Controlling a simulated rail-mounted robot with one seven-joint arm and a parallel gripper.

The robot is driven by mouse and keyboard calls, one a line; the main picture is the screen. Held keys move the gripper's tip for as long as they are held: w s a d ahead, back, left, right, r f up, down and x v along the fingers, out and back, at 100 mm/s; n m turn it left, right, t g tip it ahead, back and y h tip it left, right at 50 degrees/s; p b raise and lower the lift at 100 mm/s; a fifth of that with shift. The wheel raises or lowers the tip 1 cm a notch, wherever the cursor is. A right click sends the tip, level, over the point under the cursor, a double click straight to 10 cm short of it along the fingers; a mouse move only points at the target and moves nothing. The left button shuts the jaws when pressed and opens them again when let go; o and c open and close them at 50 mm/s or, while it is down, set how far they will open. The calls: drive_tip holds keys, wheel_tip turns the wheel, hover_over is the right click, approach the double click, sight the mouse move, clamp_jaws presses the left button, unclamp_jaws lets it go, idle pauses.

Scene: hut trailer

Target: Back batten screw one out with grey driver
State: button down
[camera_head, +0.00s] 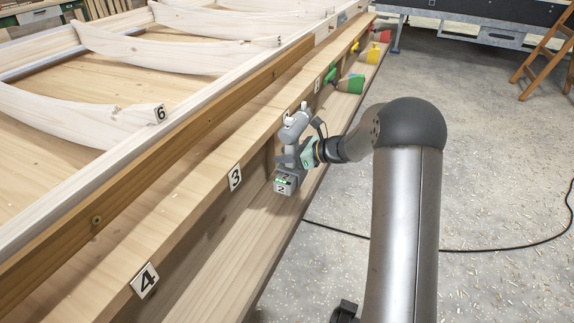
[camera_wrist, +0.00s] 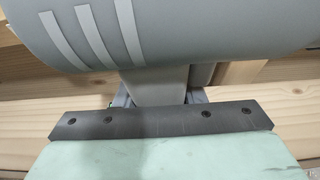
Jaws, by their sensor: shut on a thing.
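The grey driver (camera_head: 297,126) is upright at the tool shelf, its grey battery base (camera_head: 286,183) low and showing a "2". My gripper (camera_head: 291,158) is shut on its handle. I cannot tell whether the base touches the shelf. In the wrist view the driver's grey body with pale stripes (camera_wrist: 180,35) fills the top, above my gripper's dark bar (camera_wrist: 155,122); the fingertips are hidden. The brown batten (camera_head: 150,180) runs along the trailer side, with a small round screw-like spot (camera_head: 96,220) on its near part.
A green tool (camera_head: 350,84), a yellow one (camera_head: 374,54) and a red one (camera_head: 384,36) stand farther along the shelf (camera_head: 225,250). Number plates 3 (camera_head: 235,177) and 4 (camera_head: 145,280) mark the nearer, empty stretch. A black cable (camera_head: 470,249) crosses the floor.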

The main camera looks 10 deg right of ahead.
drive_tip(key=shift+w+d+f, duration=0.1)
drive_tip(key=shift+w+f, duration=0.25)
drive_tip(key=shift+f, duration=0.05)
drive_tip(key=shift+w+f+b, duration=0.1)
drive_tip(key=shift+f+b, duration=0.25)
drive_tip(key=shift+f, duration=0.95)
drive_tip(key=shift+f, duration=0.25)
drive_tip(key=c, duration=0.9)
unclamp_jaws()
drive_tip(key=shift+f+b, duration=0.15)
drive_tip(key=shift+b, duration=0.15)
